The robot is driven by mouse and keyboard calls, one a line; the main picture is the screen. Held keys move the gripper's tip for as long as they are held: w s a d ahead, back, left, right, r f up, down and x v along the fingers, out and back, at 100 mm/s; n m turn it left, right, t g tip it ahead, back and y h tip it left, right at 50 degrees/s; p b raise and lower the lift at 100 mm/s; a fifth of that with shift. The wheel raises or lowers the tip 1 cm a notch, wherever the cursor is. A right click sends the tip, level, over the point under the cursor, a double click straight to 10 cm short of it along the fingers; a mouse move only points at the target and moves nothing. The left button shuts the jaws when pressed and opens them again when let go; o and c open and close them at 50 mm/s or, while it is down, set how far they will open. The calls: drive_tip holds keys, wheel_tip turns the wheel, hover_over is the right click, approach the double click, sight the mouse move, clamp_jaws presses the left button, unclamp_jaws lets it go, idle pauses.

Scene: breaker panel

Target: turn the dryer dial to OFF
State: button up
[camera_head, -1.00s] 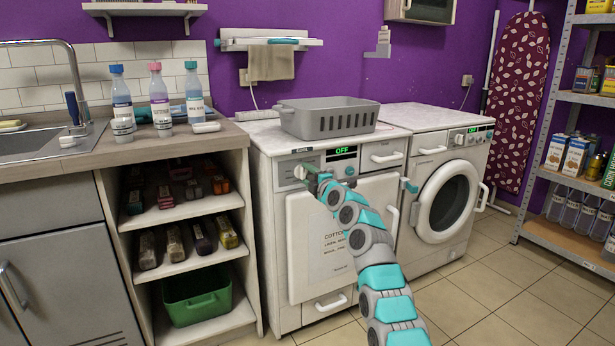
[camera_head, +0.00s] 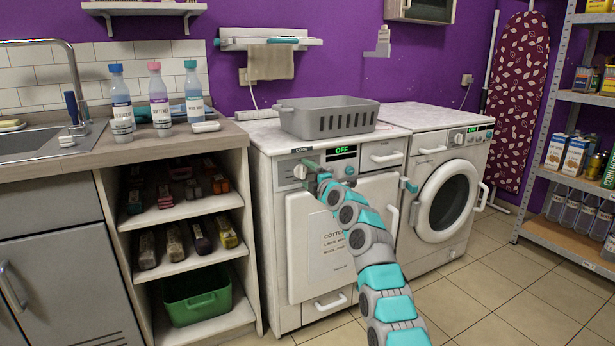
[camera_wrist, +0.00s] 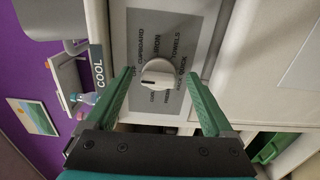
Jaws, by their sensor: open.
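The dryer (camera_head: 325,225) is the white machine on the left of the pair, with a green OFF on its display (camera_head: 342,150). Its white round dial (camera_head: 299,171) is at the upper left of the front, and it shows head-on in the wrist view (camera_wrist: 158,74). Words such as CUPBOARD, IRON, TOWELS and QUICK ring the dial; its exact setting is hard to read. My gripper (camera_wrist: 158,76) is open, its green fingers on either side of the dial with gaps visible between. In the head view my gripper (camera_head: 309,171) is at the panel, partly covering it.
A COOL tag (camera_wrist: 99,68) sits beside the panel. A grey basket (camera_head: 328,120) stands on the dryer top. The front-loading washer (camera_head: 445,195) is to the right, and a counter with bottles (camera_head: 160,100) is to the left. The tiled floor in front is clear.

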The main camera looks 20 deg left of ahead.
sight(305, 173)
drive_tip(key=shift+s+d+b, duration=0.3)
drive_tip(key=shift+b, duration=0.05)
drive_tip(key=shift+s+d+f, duration=0.1)
drive_tip(key=shift+s+d, duration=0.1)
drive_tip(key=b+v, duration=0.1)
drive_tip(key=v, duration=0.1)
drive_tip(key=shift+s+d, duration=0.25)
drive_tip(key=shift+d, duration=0.05)
drive_tip(key=shift+v, duration=1.75)
